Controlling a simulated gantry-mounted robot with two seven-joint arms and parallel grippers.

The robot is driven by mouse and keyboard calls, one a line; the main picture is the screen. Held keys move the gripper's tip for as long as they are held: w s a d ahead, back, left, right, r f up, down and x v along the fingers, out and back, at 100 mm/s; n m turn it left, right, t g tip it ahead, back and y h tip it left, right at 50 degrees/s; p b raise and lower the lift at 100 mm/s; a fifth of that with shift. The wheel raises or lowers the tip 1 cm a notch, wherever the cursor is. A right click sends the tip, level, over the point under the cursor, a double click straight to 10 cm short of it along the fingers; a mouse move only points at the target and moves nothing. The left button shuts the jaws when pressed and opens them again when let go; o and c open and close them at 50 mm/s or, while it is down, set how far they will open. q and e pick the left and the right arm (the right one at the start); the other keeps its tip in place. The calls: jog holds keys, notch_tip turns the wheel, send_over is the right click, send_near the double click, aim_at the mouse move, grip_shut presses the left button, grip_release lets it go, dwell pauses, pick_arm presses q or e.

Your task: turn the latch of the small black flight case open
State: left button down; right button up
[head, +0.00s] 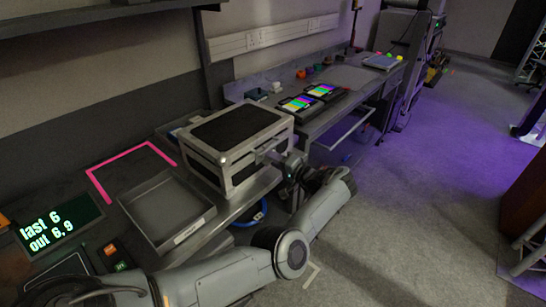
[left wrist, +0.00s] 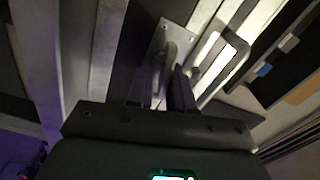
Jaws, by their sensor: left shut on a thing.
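The small black flight case (head: 222,162) has black panels and silver edges, and its lid is down. It stands on the bench, right of the shallow grey tray. My left gripper (head: 277,160) is at the case's right-hand side. In the left wrist view, the two dark fingers (left wrist: 162,92) are shut around the grey latch (left wrist: 171,50), which stands out from a metal plate on the case. A pale metal loop, which looks like a handle, is beside the fingers. In the head view, my gripper hides the latch. My right gripper is not in view.
A grey tray (head: 168,209) and a pink tape outline (head: 122,163) lie left of the case. A display (head: 55,229) reads "last 6, out 6,9". Two colour-bar screens (head: 298,103) sit on the farther bench. Open floor lies to the right.

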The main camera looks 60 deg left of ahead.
pick_arm(q)
jog(key=shift+r+m, duration=0.5)
jog(key=shift+m, duration=0.6)
jog(key=shift+s, duration=0.1)
jog(key=c, duration=1.2)
grip_release()
jog(key=shift+c, duration=0.2)
jog(key=shift+f, duration=0.2)
jog(key=shift+f, duration=0.2)
jog(key=shift+d, duration=0.1)
jog(key=b+v, duration=0.3)
jog(key=v, duration=0.7)
jog(key=shift+w+d, duration=0.25)
